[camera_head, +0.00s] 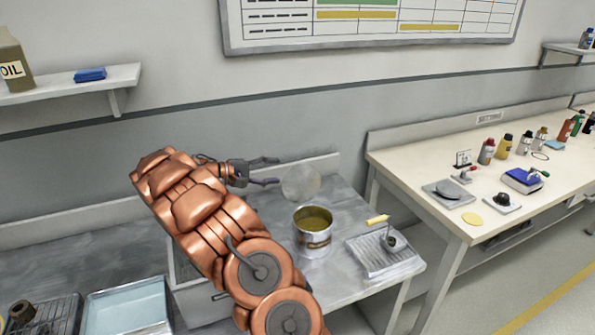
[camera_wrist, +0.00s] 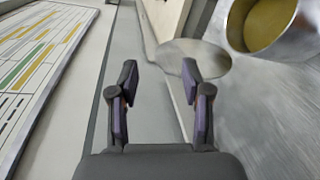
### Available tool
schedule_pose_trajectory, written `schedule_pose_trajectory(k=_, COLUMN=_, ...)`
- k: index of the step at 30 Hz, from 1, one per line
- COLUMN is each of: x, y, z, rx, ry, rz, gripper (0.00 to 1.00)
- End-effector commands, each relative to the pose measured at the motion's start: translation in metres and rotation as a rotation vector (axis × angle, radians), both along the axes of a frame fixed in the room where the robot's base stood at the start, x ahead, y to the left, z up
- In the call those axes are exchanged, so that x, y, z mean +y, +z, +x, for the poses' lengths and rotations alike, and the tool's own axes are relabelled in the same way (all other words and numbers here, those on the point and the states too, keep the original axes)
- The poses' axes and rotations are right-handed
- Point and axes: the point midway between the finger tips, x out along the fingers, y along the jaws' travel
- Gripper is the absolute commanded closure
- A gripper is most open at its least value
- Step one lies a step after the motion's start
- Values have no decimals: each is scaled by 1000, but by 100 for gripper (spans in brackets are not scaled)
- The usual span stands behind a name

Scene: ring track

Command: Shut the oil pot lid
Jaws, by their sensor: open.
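The oil pot (camera_head: 312,243) is a metal can with a brown label, open at the top, with yellowish oil inside. It stands on the grey metal table. Its round grey lid (camera_head: 302,184) is up, behind and above the pot's rim. My gripper (camera_head: 278,171) is open and empty, just left of the lid, with its fingers pointing toward it. In the wrist view the lid (camera_wrist: 214,61) lies beyond the right finger, partly behind it, and the pot (camera_wrist: 262,22) is at the upper right. I cannot tell whether a finger touches the lid.
A rack with a ladle (camera_head: 385,252) sits right of the pot. A blue tray (camera_head: 128,307) is at the lower left. A wall shelf (camera_head: 75,83) holds an oil container and a blue item. A bench (camera_head: 440,165) with bottles stands at right.

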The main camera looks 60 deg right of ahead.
Motion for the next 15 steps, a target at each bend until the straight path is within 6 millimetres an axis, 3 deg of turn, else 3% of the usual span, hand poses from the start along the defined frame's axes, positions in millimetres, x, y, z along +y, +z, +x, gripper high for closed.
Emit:
schedule_pose_trajectory(k=3, x=-19, y=-20, z=16, rx=23, ry=19, rz=-44, gripper=52)
schedule_pose_trajectory(k=9, x=-39, y=-43, z=35, rx=35, ry=43, rz=-100, gripper=52)
schedule_pose_trajectory(k=15, x=-50, y=-52, z=32, rx=55, ry=29, rz=-151, gripper=52)
